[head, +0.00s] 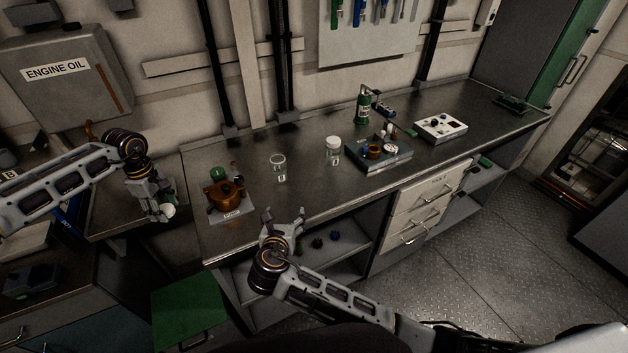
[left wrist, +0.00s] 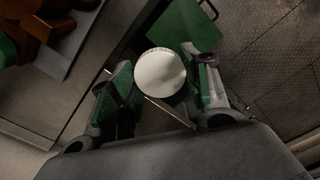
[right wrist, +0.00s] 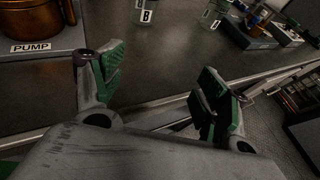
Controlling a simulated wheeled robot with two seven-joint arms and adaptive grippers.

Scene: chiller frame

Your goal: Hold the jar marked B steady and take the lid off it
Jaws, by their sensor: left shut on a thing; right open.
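The jar marked B (right wrist: 147,12) shows at the top of the right wrist view, cut off by the frame edge. In the head view it is the clear jar (head: 278,168) upright on the bench, with no lid on its top. My left gripper (head: 157,212) is shut on a round white lid (head: 168,211), left of the bench and away from the jar. The lid (left wrist: 160,72) fills the gap between the fingers in the left wrist view. My right gripper (head: 283,222) is open and empty at the bench's front edge, apart from the jar.
A second jar with a white lid (head: 333,150) stands right of jar B. A copper pump (head: 225,193) on a grey plate stands left. A tray of small parts (head: 380,162) and a white box (head: 441,127) are further right. The bench front by jar B is clear.

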